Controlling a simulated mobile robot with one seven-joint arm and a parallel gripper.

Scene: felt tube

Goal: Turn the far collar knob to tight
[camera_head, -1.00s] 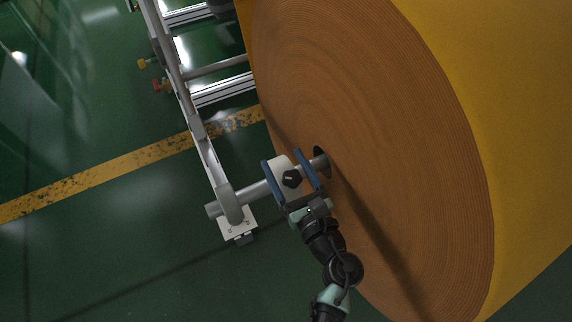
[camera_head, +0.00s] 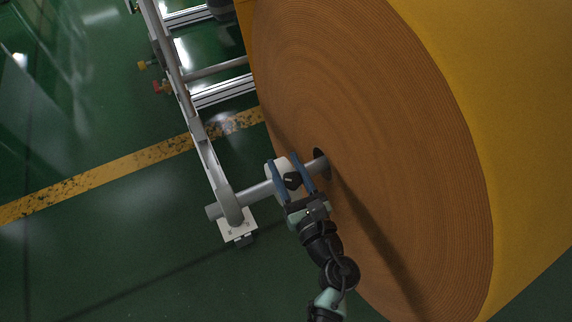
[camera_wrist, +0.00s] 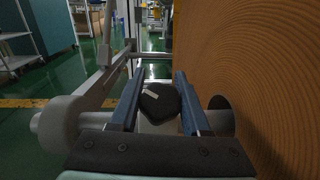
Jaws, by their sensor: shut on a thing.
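A black collar knob (camera_head: 292,180) sits on a pale collar (camera_head: 283,162) around a grey bar that enters the core of a large roll. My gripper (camera_head: 282,160) is shut on the knob, its blue fingers on either side of it. In the wrist view, the knob (camera_wrist: 159,101) lies between the fingers of my gripper (camera_wrist: 159,75) and bears a small light mark on its face. Part of the collar shows behind the knob. The knob's tight or loose setting cannot be read.
The orange-brown end face of the felt roll (camera_head: 390,150) stands close to the right of my gripper. A grey bar (camera_head: 250,194) runs left to a metal frame (camera_head: 205,150). Green floor with a yellow line (camera_head: 100,181) lies open at the left.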

